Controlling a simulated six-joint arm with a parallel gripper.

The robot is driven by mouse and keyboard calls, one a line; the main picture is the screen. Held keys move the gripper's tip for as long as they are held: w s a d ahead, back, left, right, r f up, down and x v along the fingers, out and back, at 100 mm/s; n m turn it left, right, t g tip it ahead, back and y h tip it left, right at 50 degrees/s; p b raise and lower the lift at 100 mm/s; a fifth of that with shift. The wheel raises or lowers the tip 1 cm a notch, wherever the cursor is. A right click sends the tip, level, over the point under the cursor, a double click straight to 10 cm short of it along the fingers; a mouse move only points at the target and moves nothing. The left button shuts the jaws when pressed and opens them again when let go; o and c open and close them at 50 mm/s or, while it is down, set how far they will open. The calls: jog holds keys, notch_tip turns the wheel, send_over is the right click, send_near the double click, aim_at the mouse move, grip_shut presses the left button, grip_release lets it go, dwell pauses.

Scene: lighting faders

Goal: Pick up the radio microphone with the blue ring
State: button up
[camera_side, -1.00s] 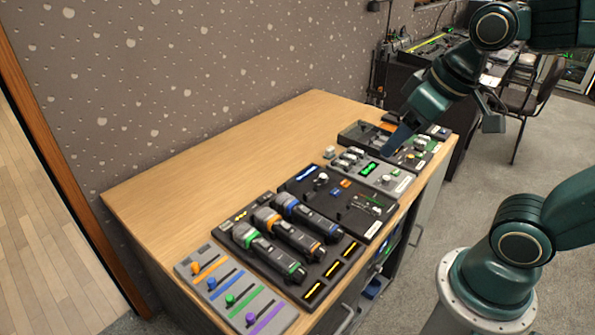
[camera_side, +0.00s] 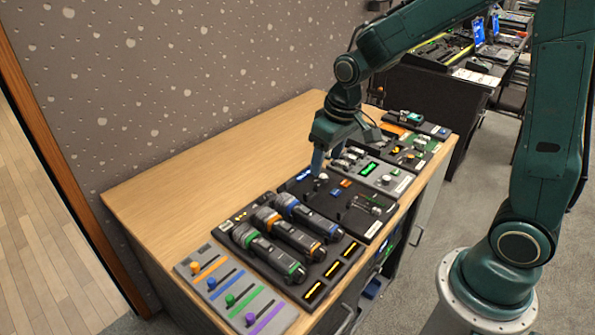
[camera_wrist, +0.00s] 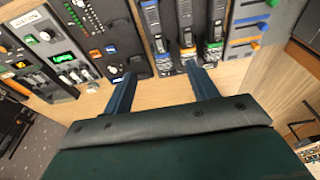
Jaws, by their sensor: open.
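The microphone with the blue ring (camera_side: 304,215) lies in a black dock (camera_side: 313,294) in the side view, farthest from the camera of three microphones. The orange-ringed one (camera_side: 290,235) is beside it, then the green-ringed one (camera_side: 268,255). My gripper (camera_side: 322,162) is open and empty, above the desk beyond the blue-ringed microphone. Its fingers (camera_wrist: 163,74) show apart in the wrist view, below the microphone heads.
A grey fader panel (camera_side: 236,293) lies nearest the side camera. A black control panel (camera_side: 337,203) adjoins the dock's far side, with a grey panel with a green display (camera_side: 371,175) beyond. Bare wooden desk (camera_side: 215,180) lies between the panels and the wall.

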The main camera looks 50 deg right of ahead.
jog(key=g, duration=0.1)
send_over(308, 213)
jog(key=s, duration=0.2)
notch_tip(308, 213, down, 8)
jog(key=shift+w+r, duration=0.15)
jog(key=shift+r, duration=0.05)
jog(key=shift+w+f, duration=0.15)
jog(key=shift+f, duration=1.25)
jog(key=shift+w+f, duration=0.2)
jog(key=shift+f, duration=1.25)
jog(key=shift+w+f, duration=0.15)
jog(key=shift+f, duration=1.25)
jog(key=shift+w+f, duration=0.2)
jog(key=shift+f, duration=1.1)
jog(key=shift+w+f, duration=0.15)
jog(key=shift+f, duration=1.15)
grip_shut()
